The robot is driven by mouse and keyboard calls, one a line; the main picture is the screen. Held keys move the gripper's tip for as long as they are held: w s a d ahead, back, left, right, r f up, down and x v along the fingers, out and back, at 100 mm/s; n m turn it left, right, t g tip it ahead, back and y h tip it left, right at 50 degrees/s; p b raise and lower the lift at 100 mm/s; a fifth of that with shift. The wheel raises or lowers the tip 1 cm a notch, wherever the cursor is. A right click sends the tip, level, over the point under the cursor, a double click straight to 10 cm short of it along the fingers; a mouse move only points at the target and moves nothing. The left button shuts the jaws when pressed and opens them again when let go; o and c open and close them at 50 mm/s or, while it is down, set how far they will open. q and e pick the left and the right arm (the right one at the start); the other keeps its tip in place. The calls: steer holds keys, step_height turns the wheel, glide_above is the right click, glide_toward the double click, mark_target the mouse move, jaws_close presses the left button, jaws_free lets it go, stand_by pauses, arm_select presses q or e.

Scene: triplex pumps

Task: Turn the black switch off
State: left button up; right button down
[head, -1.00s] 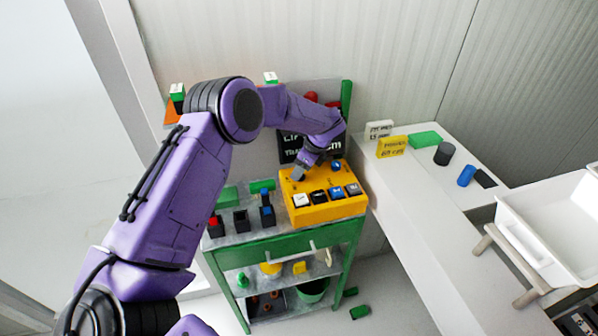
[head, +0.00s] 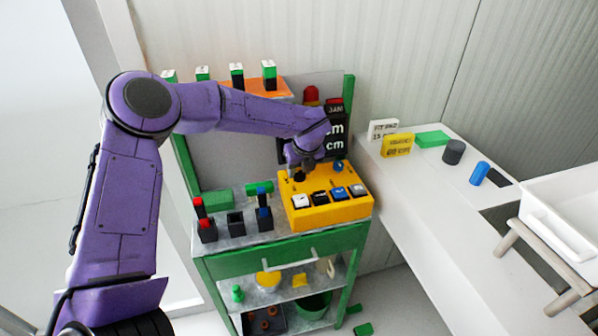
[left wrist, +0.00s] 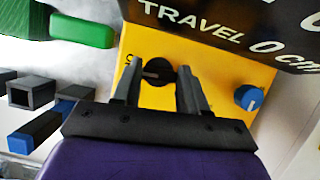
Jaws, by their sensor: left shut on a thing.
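The black switch (left wrist: 158,71) is a round black knob with a pale pointer mark on the yellow control box (head: 325,213). In the left wrist view it sits between the two dark fingers of my left gripper (left wrist: 161,84), which is shut on it. In the head view my left gripper (head: 299,174) reaches down to the back left of the box and mostly hides the knob. A blue knob (left wrist: 249,98) is to the right of the black switch. My right gripper is not in view.
Several push buttons (head: 320,198) line the front of the box. A dark display (head: 334,135) stands close behind. Red, black and blue lever holders (head: 236,225) are to the left on the green cart (head: 285,258). A white counter (head: 420,220) is at the right.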

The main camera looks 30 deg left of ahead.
arm_select(q)
steer(key=shift+s+d+f+m, duration=0.1)
steer(key=shift+s+f+m, duration=0.1)
steer(key=shift+m, duration=0.4)
steer(key=o, duration=0.8)
steer(key=shift+w, duration=0.15)
steer(key=shift+r, duration=0.1)
